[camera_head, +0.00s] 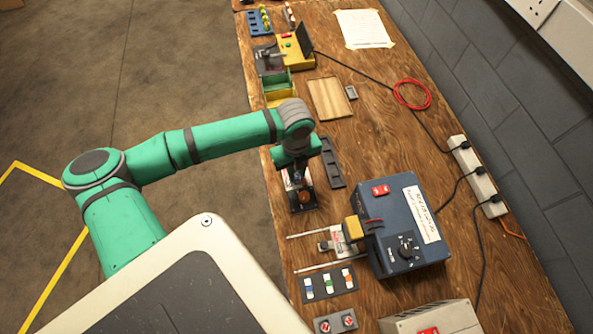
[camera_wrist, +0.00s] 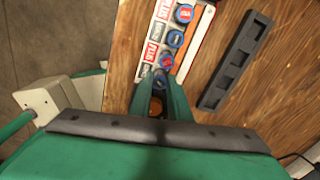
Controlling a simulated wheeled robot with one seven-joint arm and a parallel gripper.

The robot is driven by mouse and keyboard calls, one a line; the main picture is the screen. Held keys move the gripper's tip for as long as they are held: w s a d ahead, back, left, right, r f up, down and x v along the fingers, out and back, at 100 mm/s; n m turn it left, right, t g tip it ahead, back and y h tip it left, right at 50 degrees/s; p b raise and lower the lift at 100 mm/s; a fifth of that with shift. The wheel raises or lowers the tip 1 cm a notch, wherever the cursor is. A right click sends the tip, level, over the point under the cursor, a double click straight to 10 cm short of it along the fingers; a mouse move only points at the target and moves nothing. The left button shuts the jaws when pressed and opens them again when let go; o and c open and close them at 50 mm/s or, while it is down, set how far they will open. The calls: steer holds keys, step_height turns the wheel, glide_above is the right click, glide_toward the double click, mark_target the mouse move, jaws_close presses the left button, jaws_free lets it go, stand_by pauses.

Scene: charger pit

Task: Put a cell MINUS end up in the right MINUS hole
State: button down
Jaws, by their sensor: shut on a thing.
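My gripper (camera_wrist: 160,80) points down over the near edge of the bench, shut on a small cell (camera_wrist: 160,77) that is mostly hidden by the fingers. Under it is a white holder (camera_wrist: 149,63) with red PLUS and white MINUS labels; the holder also shows below my gripper in the head view (camera_head: 290,180). I cannot tell whether the held cell is inside a hole, nor which end is up. A copper-coloured round thing (camera_wrist: 156,104) shows between the fingers.
A dark tray with square pockets (camera_wrist: 235,65) lies right of the holder, also in the head view (camera_head: 331,162). A blue box with a dial (camera_head: 385,215) and a card with coloured strips (camera_head: 328,284) are nearer.

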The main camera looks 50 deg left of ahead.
steer(key=shift+f, duration=0.15)
steer(key=c, duration=1.6)
jaws_free()
steer(key=shift+o, duration=0.2)
steer(key=shift+r, duration=1.95)
steer(key=shift+s+r, duration=0.1)
steer(key=shift+r, duration=1.45)
